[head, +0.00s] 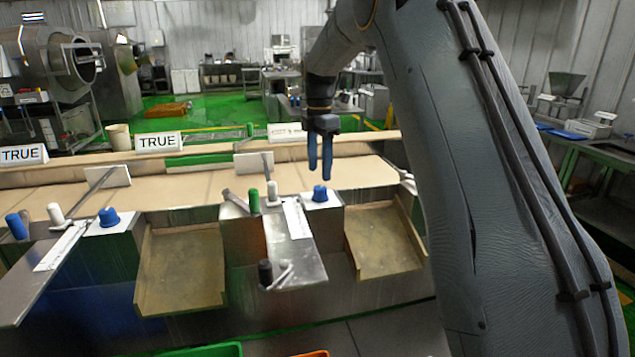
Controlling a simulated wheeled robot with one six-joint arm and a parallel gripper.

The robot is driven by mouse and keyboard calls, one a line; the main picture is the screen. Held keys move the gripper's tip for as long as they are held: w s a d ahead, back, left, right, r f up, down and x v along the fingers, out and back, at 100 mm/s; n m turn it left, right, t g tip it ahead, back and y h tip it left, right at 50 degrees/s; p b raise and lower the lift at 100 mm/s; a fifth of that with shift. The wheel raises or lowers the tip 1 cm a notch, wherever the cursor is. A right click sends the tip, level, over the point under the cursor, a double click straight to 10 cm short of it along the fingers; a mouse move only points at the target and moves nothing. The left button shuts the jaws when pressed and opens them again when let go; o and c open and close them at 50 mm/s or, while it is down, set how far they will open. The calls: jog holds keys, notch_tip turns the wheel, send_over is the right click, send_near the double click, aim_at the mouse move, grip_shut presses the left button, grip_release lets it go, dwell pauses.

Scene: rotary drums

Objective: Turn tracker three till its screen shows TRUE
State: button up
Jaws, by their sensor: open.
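My gripper (320,175) has blue fingers that point down. It is open and sits just above a blue knob (320,194) on a white-topped block at the right of the bench. I cannot tell whether the fingertips touch the knob. A white screen (287,132) stands behind my gripper on the back ledge; its small marks are too faint to read. No number marking tracker three is legible.
Other blue knobs stand further left, one on a white-topped block (109,217) and one at the left edge (17,226). Sloping chutes (180,268) open at the front.

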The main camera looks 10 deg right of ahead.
aim_at(320, 187)
jog(key=shift+d+f+p, duration=0.1)
jog(key=shift+f+p, duration=0.8)
jog(key=shift+f, duration=2.25)
jog(key=c, duration=1.1)
jog(key=shift+o, duration=0.2)
jog(key=shift+m, duration=0.4)
jog(key=m, duration=0.5)
jog(key=shift+m+b, duration=0.4)
jog(key=m, duration=0.5)
jog(key=shift+r, duration=0.1)
jog(key=shift+m, duration=0.3)
